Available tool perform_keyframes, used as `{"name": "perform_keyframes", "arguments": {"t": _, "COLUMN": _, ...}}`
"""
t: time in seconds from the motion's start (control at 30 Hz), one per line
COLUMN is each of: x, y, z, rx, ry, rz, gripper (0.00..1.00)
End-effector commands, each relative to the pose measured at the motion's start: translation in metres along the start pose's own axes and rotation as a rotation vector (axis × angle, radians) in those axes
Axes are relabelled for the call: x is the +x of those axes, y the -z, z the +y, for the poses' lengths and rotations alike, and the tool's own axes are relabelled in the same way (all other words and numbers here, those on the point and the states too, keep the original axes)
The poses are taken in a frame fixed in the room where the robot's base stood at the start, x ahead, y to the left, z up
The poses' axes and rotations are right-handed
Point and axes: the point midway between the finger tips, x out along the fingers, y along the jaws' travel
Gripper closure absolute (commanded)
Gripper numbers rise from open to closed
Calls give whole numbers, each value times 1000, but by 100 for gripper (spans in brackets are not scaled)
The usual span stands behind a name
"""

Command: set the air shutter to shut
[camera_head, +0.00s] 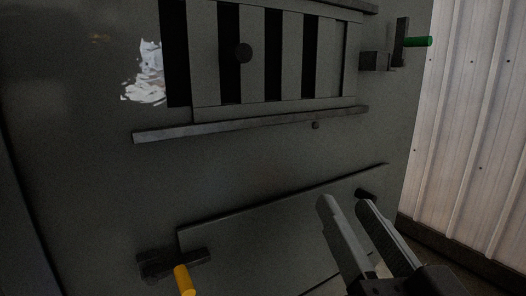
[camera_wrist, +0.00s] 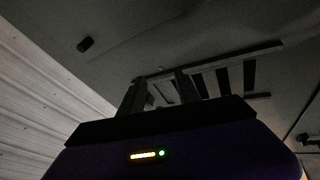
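The air shutter (camera_head: 298,57) is a grey slatted plate in a frame on the dark panel, at the top middle of the head view. Black gaps show between its slats, and a wider black opening shows at its left end. The shutter also shows in the wrist view (camera_wrist: 225,82), partly hidden behind my fingers. My gripper (camera_head: 346,202) is open and empty, below and right of the shutter, apart from it.
A green-handled lever (camera_head: 416,42) sticks out at the upper right. A yellow-handled latch (camera_head: 184,279) is at the lower left, beside a lower cover (camera_head: 250,240). A rail (camera_head: 250,124) runs under the shutter. A corrugated wall (camera_head: 470,130) stands at the right.

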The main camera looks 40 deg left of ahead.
Motion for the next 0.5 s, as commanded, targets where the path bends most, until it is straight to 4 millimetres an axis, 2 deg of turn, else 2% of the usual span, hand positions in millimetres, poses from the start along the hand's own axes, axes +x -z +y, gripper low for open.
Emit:
{"name": "perform_keyframes", "arguments": {"t": 0.03, "x": 10, "y": 22, "z": -23, "rx": 5, "ry": 51, "rz": 20, "gripper": 60}}
{"name": "perform_keyframes", "arguments": {"t": 0.2, "x": 26, "y": 71, "z": -80, "rx": 18, "ry": 181, "rz": 43, "gripper": 60}}
{"name": "perform_keyframes", "arguments": {"t": 0.33, "x": 29, "y": 95, "z": -108, "rx": 23, "ry": 244, "rz": 53, "gripper": 60}}
{"name": "perform_keyframes", "arguments": {"t": 0.5, "x": 32, "y": 108, "z": -124, "rx": 24, "ry": 278, "rz": 56, "gripper": 60}}
